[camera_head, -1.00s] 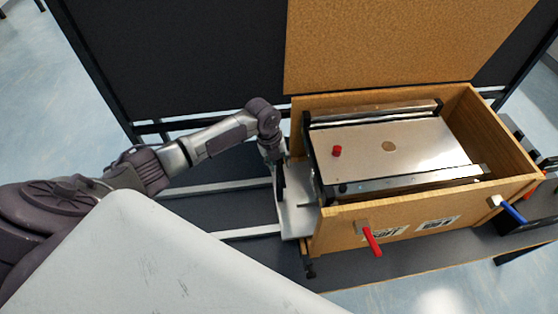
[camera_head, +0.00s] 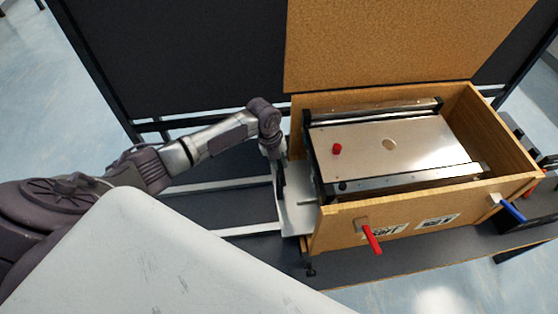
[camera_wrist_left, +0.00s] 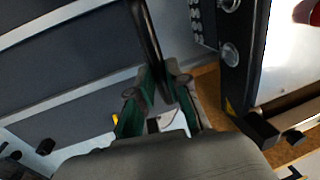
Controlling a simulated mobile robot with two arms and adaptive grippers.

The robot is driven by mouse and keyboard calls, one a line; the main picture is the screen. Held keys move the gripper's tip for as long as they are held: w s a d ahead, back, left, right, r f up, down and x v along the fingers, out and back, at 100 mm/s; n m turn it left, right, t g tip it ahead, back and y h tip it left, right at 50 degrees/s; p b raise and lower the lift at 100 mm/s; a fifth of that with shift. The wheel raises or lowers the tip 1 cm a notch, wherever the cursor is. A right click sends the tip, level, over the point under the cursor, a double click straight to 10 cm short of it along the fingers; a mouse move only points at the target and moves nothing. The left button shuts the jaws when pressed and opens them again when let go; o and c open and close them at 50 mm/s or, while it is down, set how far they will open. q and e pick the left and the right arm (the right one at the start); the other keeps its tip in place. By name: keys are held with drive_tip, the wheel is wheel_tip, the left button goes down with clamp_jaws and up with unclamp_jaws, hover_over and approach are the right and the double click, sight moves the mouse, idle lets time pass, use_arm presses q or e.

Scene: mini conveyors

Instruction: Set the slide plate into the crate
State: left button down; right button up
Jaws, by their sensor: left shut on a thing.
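The slide plate (camera_head: 415,150), a silver sheet between two metal rails with a red knob, sits inside the wooden crate (camera_head: 345,237). Its rails run along the crate's length, and its black left end is beside the crate's left wall. Its dark end and part of its sheet show in the left wrist view (camera_wrist_left: 285,60). My left gripper (camera_head: 279,185) is at the crate's left end. In the left wrist view its green-padded fingers (camera_wrist_left: 165,100) are shut on a dark bar (camera_wrist_left: 148,40). I cannot tell whether the bar joins the slide plate. My right gripper is not in view.
A grey metal plate (camera_head: 297,215) lies against the crate's left end, with pale rails (camera_head: 245,231) running left from it. A red handle (camera_head: 372,241) and a blue handle (camera_head: 512,211) stick out at the crate's front. A tall board (camera_head: 380,45) stands behind.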

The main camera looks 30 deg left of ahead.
sight(312, 161)
use_arm(q)
drive_tip(key=w+d+b, duration=0.1)
drive_tip(key=w+d, duration=0.1)
drive_tip(key=w+d+b, duration=0.2)
drive_tip(key=d, duration=0.1)
drive_tip(key=w+d+b, duration=0.1)
drive_tip(key=w+d, duration=0.1)
drive_tip(key=shift+d, duration=0.4)
drive_tip(key=shift+w+d+b, duration=0.2)
drive_tip(key=shift+d+b, duration=0.1)
drive_tip(key=shift+b, duration=0.05)
drive_tip(key=shift+r, duration=0.1)
drive_tip(key=shift+a, duration=0.15)
drive_tip(key=c, duration=1.2)
unclamp_jaws()
drive_tip(key=shift+s, duration=0.1)
drive_tip(key=shift+c, duration=0.2)
drive_tip(key=shift+o, duration=0.5)
drive_tip(key=shift+s+a, duration=0.1)
drive_tip(key=shift+a, duration=0.05)
